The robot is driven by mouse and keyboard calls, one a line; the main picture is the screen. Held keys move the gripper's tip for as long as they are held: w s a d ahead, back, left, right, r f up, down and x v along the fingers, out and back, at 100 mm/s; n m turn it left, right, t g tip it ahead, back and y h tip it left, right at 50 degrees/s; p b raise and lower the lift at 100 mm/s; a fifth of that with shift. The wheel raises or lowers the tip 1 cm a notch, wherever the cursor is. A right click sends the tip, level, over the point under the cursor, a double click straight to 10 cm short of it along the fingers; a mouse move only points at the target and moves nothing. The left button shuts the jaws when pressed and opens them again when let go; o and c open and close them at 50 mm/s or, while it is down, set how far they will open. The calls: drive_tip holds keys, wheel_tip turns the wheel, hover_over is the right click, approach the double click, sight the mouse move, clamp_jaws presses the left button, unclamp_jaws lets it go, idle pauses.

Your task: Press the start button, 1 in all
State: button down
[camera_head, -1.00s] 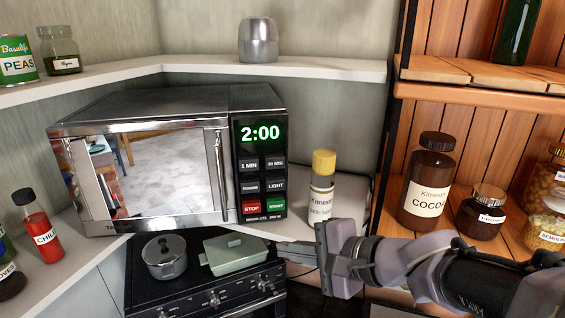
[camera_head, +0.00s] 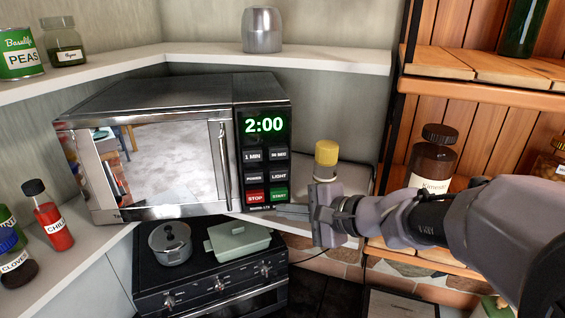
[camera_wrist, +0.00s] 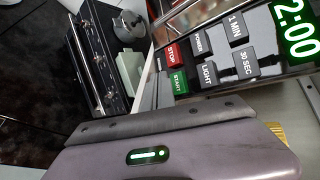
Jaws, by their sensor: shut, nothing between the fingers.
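The microwave (camera_head: 170,90) stands on a corner shelf, its door closed and its display reading 2:00 in green. The green start button (camera_head: 279,195) is at the bottom right of its panel, right of the red stop button (camera_head: 255,197). In the wrist view the start button (camera_wrist: 178,81) shows just beyond the gripper body. My gripper (camera_head: 280,211) is shut and empty, its tips pointing left just below the start button in the head view. I cannot tell whether the tips touch the panel.
A yellow-capped jar (camera_head: 326,153) stands close behind my gripper. A stove (camera_head: 205,275) with a pot (camera_head: 171,245) and a green lidded dish (camera_head: 238,241) is below.

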sight(279, 194)
drive_tip(key=shift+w+a, duration=0.15)
drive_tip(key=shift+w, duration=0.7)
drive_tip(key=shift+f, duration=0.1)
idle(1.3)
drive_tip(key=shift+w+a+b, duration=0.1)
drive_tip(key=shift+w+b, duration=0.25)
drive_tip(key=shift+w, duration=0.1)
